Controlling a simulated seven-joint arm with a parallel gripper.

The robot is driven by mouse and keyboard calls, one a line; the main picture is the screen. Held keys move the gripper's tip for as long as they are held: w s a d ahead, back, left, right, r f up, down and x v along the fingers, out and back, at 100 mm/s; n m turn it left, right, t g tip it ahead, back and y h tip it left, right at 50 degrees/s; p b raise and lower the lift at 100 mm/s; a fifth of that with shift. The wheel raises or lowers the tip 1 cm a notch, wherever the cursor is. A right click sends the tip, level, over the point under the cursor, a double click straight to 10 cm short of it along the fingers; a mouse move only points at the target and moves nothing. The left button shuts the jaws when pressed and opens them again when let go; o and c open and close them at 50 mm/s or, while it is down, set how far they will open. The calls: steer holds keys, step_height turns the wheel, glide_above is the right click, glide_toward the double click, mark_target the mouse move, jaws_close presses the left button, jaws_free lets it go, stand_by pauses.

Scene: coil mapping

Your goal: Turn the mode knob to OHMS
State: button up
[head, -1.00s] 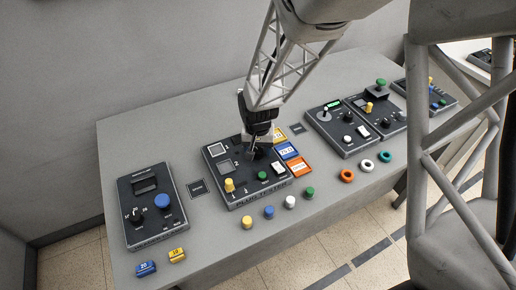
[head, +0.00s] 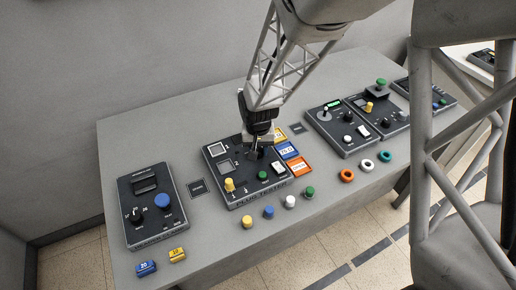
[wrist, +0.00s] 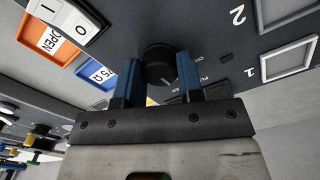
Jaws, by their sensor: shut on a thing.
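The mode knob, a round black knob (wrist: 158,66), shows in the wrist view on the dark plug tester panel. A pale pointer line is faintly visible on it. My gripper (wrist: 158,72) has its two blue fingers on either side of the knob, shut on it. In the head view my gripper (head: 255,150) reaches down to the plug tester (head: 245,197) and largely hides the knob.
A white rocker switch (wrist: 75,15), an orange OPEN tile (wrist: 48,38) and a blue tile (wrist: 95,72) lie near the knob. A yellow knob (head: 229,185) and green button (head: 262,175) stand on the panel. Other panels flank it, with loose caps in front.

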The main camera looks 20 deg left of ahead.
mark_target(258, 150)
steer(key=n, duration=0.3)
steer(key=shift+n, duration=2.3)
steer(key=o, duration=0.9)
steer(key=shift+r, duration=0.15)
steer(key=shift+r, duration=3.75)
